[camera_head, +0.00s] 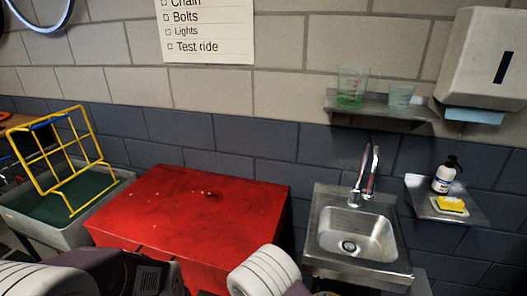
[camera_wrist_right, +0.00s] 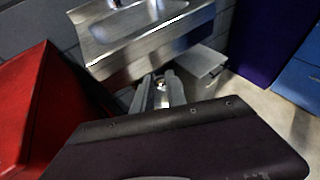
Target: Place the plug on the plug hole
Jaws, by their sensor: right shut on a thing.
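The steel sink (camera_head: 392,262) stands against the wall at the right in the head view, with its plug hole (camera_head: 349,246) open in the basin floor. The sink also shows at the top of the right wrist view (camera_wrist_right: 125,50). My right gripper (camera_wrist_right: 162,88) is shut on a small, shiny thing (camera_wrist_right: 160,82), which looks like the plug; the fingers hide most of it. In the right wrist view the gripper appears in front of the sink's front face; it is not over the basin. My left gripper is out of view.
A red cabinet (camera_head: 160,205) stands left of the sink. A faucet (camera_head: 368,170) rises behind the basin. A shelf (camera_head: 385,107) holds cups above; a side shelf (camera_head: 465,218) holds a bottle (camera_head: 445,176) and sponge (camera_head: 450,204). A grey bin (camera_head: 50,233) with a yellow rack is far left.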

